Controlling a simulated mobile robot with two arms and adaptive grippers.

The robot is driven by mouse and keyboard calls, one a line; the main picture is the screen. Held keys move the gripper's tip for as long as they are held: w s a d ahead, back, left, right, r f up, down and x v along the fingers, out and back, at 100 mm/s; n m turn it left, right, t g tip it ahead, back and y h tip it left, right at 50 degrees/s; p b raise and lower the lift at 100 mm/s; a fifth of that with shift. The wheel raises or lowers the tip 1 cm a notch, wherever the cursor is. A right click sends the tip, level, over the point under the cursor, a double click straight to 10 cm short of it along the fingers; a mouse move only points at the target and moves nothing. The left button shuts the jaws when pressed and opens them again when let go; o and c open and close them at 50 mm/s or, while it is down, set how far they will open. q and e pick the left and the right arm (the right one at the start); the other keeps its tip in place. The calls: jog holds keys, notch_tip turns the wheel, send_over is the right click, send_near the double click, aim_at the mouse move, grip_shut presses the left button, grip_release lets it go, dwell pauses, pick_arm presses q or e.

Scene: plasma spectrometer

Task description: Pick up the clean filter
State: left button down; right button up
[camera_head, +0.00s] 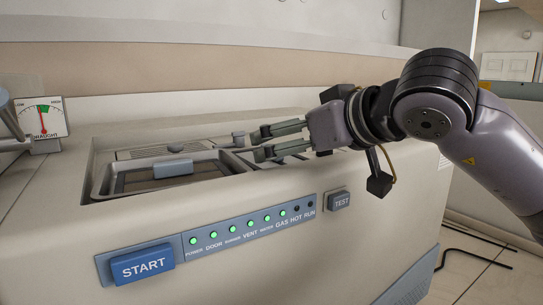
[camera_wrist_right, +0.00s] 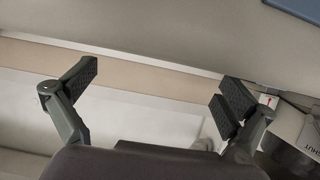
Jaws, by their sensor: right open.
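My right gripper (camera_head: 259,145) comes in from the right and is open, its two fingers pointing left, with nothing seen between them. It is near the right end of the recess in the top of the machine. A framed, filter-like panel with a brownish face (camera_head: 135,183) and a blue-grey handle (camera_head: 172,169) lies in this recess, left of the fingertips. I cannot tell whether it is the clean filter. In the right wrist view the open fingers (camera_wrist_right: 163,86) have only pale, plain surfaces between them, and no filter shows. My left gripper is not in view.
The machine's front carries a blue START button (camera_head: 142,264), a row of indicator lights (camera_head: 250,222), several lit green, and a TEST button (camera_head: 341,201). A draught gauge (camera_head: 41,121) stands at the left. A grey slatted vent (camera_head: 160,151) lies behind the panel. Dark cables (camera_head: 480,258) lie on the floor at right.

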aim_at(280, 162)
jog(key=p+x, duration=0.1)
jog(key=x, duration=0.2)
jog(key=shift+w+a+f+p, duration=0.15)
jog(key=shift+f+p, duration=0.2)
jog(key=shift+f, duration=0.1)
jog(key=shift+w+a+f, duration=0.2)
jog(key=shift+w+f, duration=0.05)
jog(key=shift+w, duration=0.05)
jog(key=shift+s, duration=0.1)
jog(key=shift+c, duration=0.8)
jog(key=shift+r, duration=0.1)
jog(key=c, duration=1.7)
